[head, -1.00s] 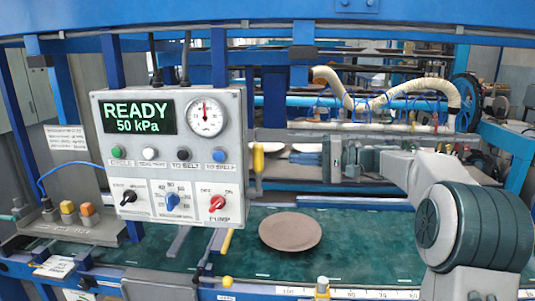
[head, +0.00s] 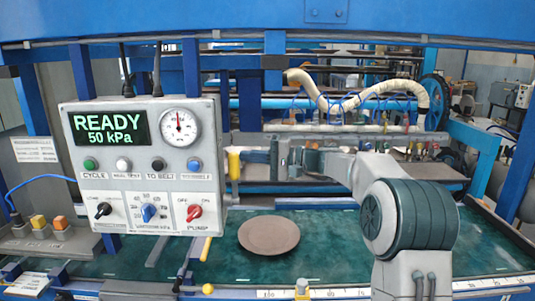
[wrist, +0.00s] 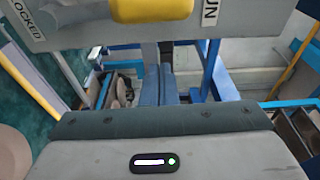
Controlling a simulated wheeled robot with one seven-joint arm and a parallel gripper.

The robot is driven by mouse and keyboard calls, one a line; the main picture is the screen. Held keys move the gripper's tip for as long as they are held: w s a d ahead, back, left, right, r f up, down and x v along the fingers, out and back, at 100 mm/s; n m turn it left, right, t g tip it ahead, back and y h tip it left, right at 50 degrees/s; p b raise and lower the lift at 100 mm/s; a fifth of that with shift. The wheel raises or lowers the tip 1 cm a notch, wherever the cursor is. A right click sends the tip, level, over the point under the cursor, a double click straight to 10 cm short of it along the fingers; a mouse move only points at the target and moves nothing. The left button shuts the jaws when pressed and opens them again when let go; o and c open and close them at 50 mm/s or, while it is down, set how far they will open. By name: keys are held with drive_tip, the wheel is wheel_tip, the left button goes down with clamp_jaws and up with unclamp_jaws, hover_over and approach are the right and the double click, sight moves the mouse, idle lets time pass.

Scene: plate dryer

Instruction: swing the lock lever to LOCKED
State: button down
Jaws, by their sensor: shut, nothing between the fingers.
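The lock lever shows as a yellow handle (head: 234,163) just right of the control panel in the head view. In the wrist view the yellow handle (wrist: 150,9) crosses the top edge, in front of a grey plate (wrist: 85,24). The plate reads LOCKED at left and RUN at right; the handle is nearer the RUN label. The lever's pivot is out of frame there. My gripper (head: 274,158) is just right of the handle in the head view. Its fingers (wrist: 158,80) are together and empty in the wrist view, below the handle in the picture. I cannot tell whether they touch it.
The control panel (head: 150,165) reads READY, 50 kPa, and stands left of my gripper. A brown plate (head: 269,235) lies on the green belt (head: 335,240) below. A cream hose (head: 310,88) and blue frame posts are behind. The belt right of the plate is clear.

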drive_tip(key=shift+s+a+p, duration=0.3)
drive_tip(key=shift+s+a, duration=0.2)
drive_tip(key=shift+s, duration=0.35)
drive_tip(key=shift+s+a+p, duration=0.25)
drive_tip(key=shift+s+a, duration=0.2)
drive_tip(key=shift+s, duration=0.4)
drive_tip(key=shift+s+f+b, duration=0.15)
drive_tip(key=shift+s+b, duration=0.05)
drive_tip(key=shift+b, duration=0.6)
drive_tip(key=shift+n, duration=0.3)
